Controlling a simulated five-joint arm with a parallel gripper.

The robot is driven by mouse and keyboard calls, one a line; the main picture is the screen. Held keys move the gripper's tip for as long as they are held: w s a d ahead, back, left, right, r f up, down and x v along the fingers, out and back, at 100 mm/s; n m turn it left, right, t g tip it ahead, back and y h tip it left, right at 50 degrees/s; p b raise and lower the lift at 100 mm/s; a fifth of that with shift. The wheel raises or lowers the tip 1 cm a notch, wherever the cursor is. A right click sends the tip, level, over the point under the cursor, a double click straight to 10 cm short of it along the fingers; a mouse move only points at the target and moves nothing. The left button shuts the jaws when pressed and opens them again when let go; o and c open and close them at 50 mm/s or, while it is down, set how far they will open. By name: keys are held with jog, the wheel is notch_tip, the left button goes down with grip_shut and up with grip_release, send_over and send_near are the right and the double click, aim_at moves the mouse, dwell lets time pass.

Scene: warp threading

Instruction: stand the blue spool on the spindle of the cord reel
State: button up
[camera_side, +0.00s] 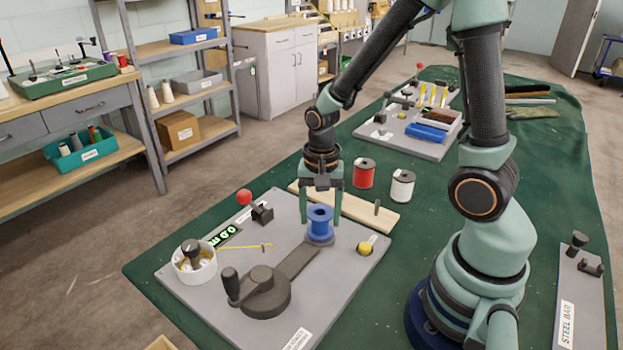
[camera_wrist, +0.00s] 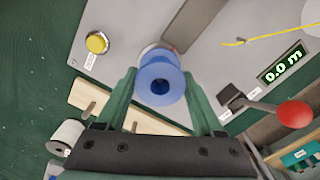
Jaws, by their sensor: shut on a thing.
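The blue spool (camera_side: 320,222) is upright between the two green fingers of my gripper (camera_side: 320,212), at the far end of the flat dark bar on the cord reel (camera_side: 265,292). In the wrist view the blue spool (camera_wrist: 161,78) shows from above, with a dark centre hole, between the fingers of my gripper (camera_wrist: 161,88). The gripper is shut on it. The spool overlaps a pale round part at the end of the bar. The spindle is hidden, and I cannot tell whether the spool is around it or above it.
The reel's grey board carries a crank (camera_side: 231,284), a white cup (camera_side: 194,263), a yellow button (camera_side: 365,248), a red ball lever (camera_side: 244,197) and a display (camera_wrist: 283,64) reading 0.0 m. Red (camera_side: 364,173) and white (camera_side: 402,186) spools stand by a wooden peg strip (camera_side: 355,206) behind.

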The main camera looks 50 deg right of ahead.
jog(key=shift+f, duration=0.25)
jog(key=o, duration=1.4)
jog(key=shift+r, duration=0.1)
